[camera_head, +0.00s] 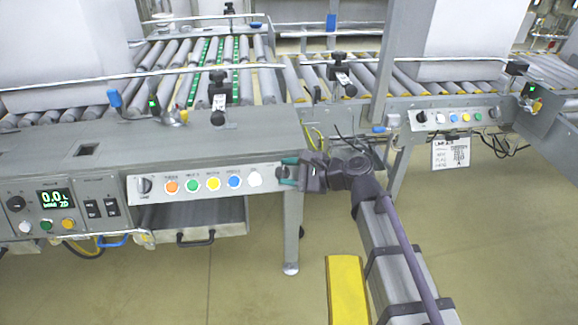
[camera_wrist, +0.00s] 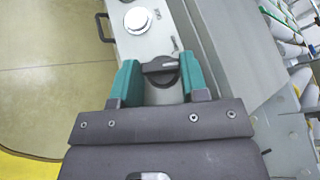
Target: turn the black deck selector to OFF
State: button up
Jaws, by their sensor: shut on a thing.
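The black selector (camera_wrist: 160,67) shows in the wrist view at the end of the grey button panel, its bar lying across the picture between my fingertips. My gripper (camera_wrist: 160,72) has green fingers, one on each side of the selector, and is shut on it.
A white button (camera_head: 254,178) is beside the gripper, with blue, yellow, green and orange buttons farther left. Another black knob (camera_head: 146,186) is at the panel's left end. A display panel (camera_head: 55,199) stands farther left. Roller conveyors with large white boxes (camera_head: 459,40) lie behind.

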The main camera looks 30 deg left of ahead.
jog(key=shift+w+a+r+n+g+h+p, duration=0.1)
jog(key=shift+w+r+n+g+h+p, duration=0.05)
jog(key=shift+n+g+h+p, duration=0.8)
jog(key=shift+n, duration=0.25)
jog(key=o, duration=0.9)
